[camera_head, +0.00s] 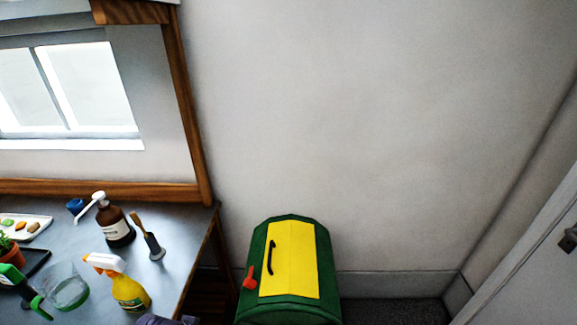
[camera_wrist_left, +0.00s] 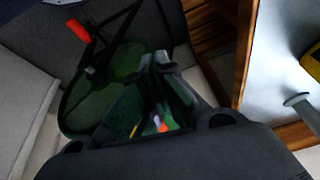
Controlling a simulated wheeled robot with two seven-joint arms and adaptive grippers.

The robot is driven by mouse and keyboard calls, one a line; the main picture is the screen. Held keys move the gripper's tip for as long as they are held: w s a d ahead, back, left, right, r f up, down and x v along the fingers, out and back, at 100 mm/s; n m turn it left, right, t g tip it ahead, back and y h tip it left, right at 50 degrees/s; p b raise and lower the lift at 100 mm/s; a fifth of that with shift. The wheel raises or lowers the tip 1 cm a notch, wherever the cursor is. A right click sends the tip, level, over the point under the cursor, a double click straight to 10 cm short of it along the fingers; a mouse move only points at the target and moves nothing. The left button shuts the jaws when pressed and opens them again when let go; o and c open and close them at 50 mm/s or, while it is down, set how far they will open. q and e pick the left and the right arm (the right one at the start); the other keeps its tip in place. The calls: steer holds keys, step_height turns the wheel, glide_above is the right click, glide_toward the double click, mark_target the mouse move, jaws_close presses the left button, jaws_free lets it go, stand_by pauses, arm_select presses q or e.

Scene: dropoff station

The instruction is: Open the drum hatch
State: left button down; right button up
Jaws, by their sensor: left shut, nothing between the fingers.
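The green drum (camera_head: 325,262) stands on the floor right of the table in the head view. Its yellow hatch (camera_head: 291,262) lies flat on the drum and looks closed. A black handle (camera_head: 271,257) runs along the hatch's left part. A red latch (camera_head: 250,278) sits on the green beside the hatch's left edge. In the dark left wrist view, my left gripper (camera_wrist_left: 160,62) is shut and empty, in front of a round green part of the drum (camera_wrist_left: 110,75). A red piece (camera_wrist_left: 78,30) shows up and left of the fingertips. My right gripper is in neither view.
The grey table (camera_head: 185,232) at left carries a brown pump bottle (camera_head: 116,228), a yellow spray bottle (camera_head: 130,293), a glass (camera_head: 66,288) and a plant pot (camera_head: 14,257). A wall stands behind the drum. A door (camera_head: 545,265) is at far right.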

arm_select(q)
steer(key=s+f+g, duration=0.2)
steer(key=s+f, duration=0.1)
steer(key=f, duration=3)
steer(key=s+a+f, duration=0.2)
steer(key=s+f, duration=0.8)
steer(key=s, duration=0.1)
steer(key=s+a+f, duration=0.2)
steer(key=s+f, duration=0.8)
steer(key=s, duration=0.1)
steer(key=shift+s+g, duration=0.4)
steer(key=shift+f+m, duration=0.1)
steer(key=shift+m, duration=0.2)
